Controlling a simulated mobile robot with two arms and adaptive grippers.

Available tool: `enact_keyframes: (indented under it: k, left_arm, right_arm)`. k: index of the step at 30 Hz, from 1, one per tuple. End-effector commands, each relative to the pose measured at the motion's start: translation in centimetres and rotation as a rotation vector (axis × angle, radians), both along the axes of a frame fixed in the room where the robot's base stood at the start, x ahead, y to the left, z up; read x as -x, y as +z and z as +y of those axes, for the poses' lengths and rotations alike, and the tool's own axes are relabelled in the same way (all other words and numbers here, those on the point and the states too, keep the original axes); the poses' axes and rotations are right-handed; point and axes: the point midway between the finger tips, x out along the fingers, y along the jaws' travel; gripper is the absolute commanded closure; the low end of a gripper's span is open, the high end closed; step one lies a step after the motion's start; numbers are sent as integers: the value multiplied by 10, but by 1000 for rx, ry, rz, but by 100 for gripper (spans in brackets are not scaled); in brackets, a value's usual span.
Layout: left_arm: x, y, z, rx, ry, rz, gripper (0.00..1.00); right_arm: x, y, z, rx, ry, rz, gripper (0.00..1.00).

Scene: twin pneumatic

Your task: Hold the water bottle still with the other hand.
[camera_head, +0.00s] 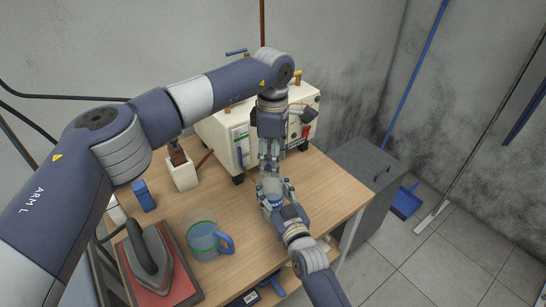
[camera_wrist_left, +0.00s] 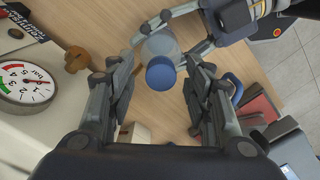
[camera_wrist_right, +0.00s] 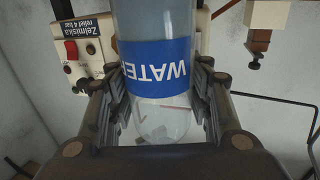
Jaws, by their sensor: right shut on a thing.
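The water bottle is clear with a blue "WATER" label (camera_wrist_right: 160,68) and a blue cap (camera_wrist_left: 160,73). In the head view the bottle (camera_head: 271,186) stands near the table's right part, partly hidden by my grippers. My right gripper (camera_wrist_right: 155,95) is shut on the bottle's body, with a finger on each side of the label; it also shows in the head view (camera_head: 274,200). My left gripper (camera_wrist_left: 157,68) is above the bottle, pointing down and open. The cap lies between its fingers in view, with gaps on both sides.
A cream machine (camera_head: 235,125) with a gauge (camera_wrist_left: 27,83) stands behind the bottle. A grey cabinet (camera_head: 362,170) stands right of the table.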

Motion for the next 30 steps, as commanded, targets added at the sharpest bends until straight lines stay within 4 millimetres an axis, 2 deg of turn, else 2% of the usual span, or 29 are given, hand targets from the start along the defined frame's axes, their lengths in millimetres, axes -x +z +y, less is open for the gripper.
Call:
enact_keyframes:
  k: [6,10,21,24,30]
  left_arm:
    - [0,1,0,0,0,0,53]
    - [0,11,-1,0,1,-1,53]
    - [0,86,-1,1,1,-2,53]
    - [-1,102,0,-1,1,-2,53]
    - [0,118,0,0,1,0,53]
  right_arm:
    - [0,-1,0,1,0,2,100]
    - [0,-1,0,1,0,2,100]
    - [0,-1,0,1,0,2,100]
    - [0,-1,0,1,0,2,100]
    - [0,-1,0,1,0,2,100]
